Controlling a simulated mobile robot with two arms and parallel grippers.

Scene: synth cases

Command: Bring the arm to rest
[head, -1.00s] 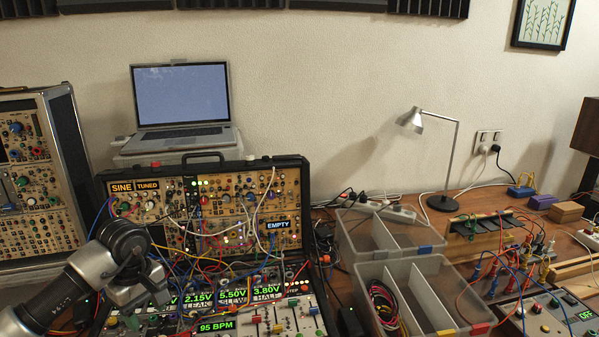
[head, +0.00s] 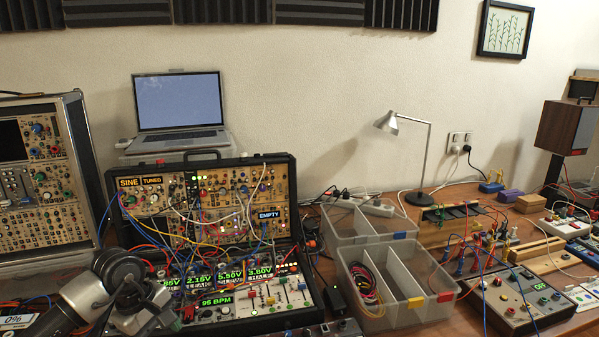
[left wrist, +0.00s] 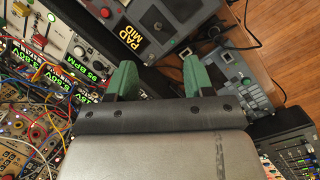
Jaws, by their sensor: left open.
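My left arm comes in at the lower left of the head view, and its gripper (head: 172,318) hangs at the front left of the open synth case (head: 292,190). In the left wrist view the two green fingertips of the left gripper (left wrist: 158,80) stand apart with nothing between them. The case holds many knobs, coloured patch cables and green displays, one reading 95 BPM (head: 216,302). My right gripper is in neither view.
A laptop (head: 180,98) stands behind the case. Clear divided bins (head: 405,318) are right of it, one holding coiled cables. A desk lamp (head: 424,160) stands behind them. A box of knobs with an OFF display (head: 530,306) is at the right. A tall synth rack (head: 82,150) stands left.

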